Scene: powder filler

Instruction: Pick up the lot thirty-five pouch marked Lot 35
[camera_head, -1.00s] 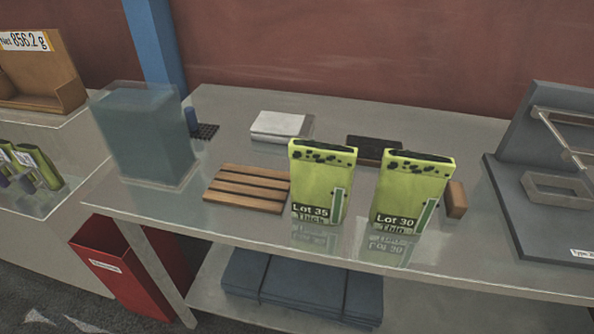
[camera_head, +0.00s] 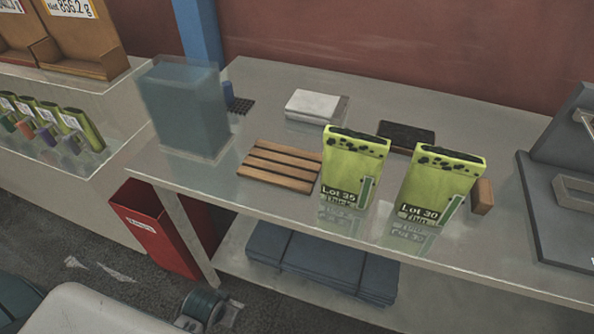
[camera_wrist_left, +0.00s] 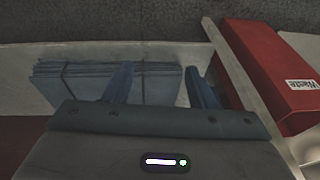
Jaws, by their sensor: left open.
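The Lot 35 pouch (camera_head: 350,172) is yellow-green with a dark speckled top and a "Lot 35 Thick" label. It stands upright near the front edge of the table (camera_head: 300,225). The similar Lot 30 pouch (camera_head: 440,185), labelled "Thin", stands to its right, with a gap between them. In the left wrist view my left gripper (camera_wrist_left: 163,80) is open and empty, with its two fingers apart. Behind the fingers are the lower shelf and a red bin, and no pouch shows there. My right gripper is not in view.
A slatted wooden rack (camera_head: 280,166) lies left of the Lot 35 pouch. A bluish translucent box (camera_head: 185,105) stands at the table's left end. A red waste bin (camera_head: 160,228) stands below. Folded dark blue stacks (camera_head: 320,262) lie on the lower shelf. A wooden block (camera_head: 482,196) is beside Lot 30.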

